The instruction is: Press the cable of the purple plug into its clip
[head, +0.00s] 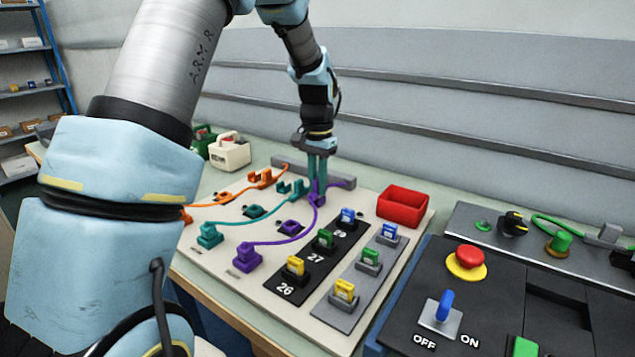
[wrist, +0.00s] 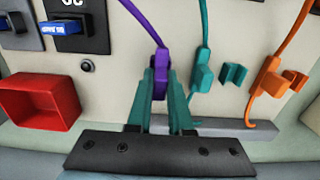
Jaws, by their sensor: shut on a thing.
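The purple plug (head: 247,257) stands at the near left of the white board, with its purple cable (head: 305,230) curving up to my gripper (head: 317,182). In the wrist view my gripper (wrist: 160,98) is shut on a purple block on the cable (wrist: 160,62), above the far part of the board. The purple cable (wrist: 138,18) runs away from the fingers there. The fingers hide much of that place. I cannot make out the purple clip apart from the held block, nor whether the cable sits in it.
A teal clip (wrist: 233,75) and an orange clip (wrist: 294,80) stand beside their cables. A red bin (head: 402,207) sits right of the gripper. A grey rail (head: 300,172) runs along the board's back. Coloured switches (head: 325,239) and a control panel (head: 450,285) lie to the right.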

